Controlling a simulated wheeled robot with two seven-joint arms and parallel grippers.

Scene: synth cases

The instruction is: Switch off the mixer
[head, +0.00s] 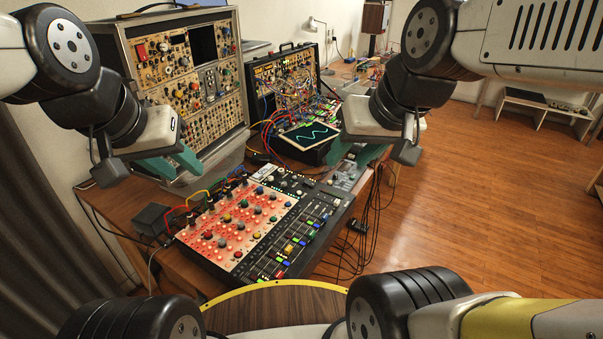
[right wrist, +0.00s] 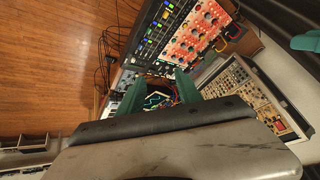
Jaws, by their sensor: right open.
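The mixer (head: 240,229) lies on the wooden table, with a glowing red-orange panel of knobs and a dark strip of faders with coloured lights on its right. It also shows in the right wrist view (right wrist: 184,34), its panel lit. My left gripper (head: 176,169) has green fingers and hangs behind the mixer's left side, in front of the large rack; the gap between its fingers is unclear. My right gripper (head: 357,155) is above the mixer's back right corner. In the right wrist view its two green fingers (right wrist: 158,92) are apart with nothing between them.
A small screen with a green wave (head: 308,134) stands behind the mixer. A large synth rack (head: 185,75) stands back left, a cabled modular case (head: 285,80) behind the screen. A small dark box (head: 152,218) sits left of the mixer. Cables hang off the table's right side; the floor (head: 450,200) there is clear.

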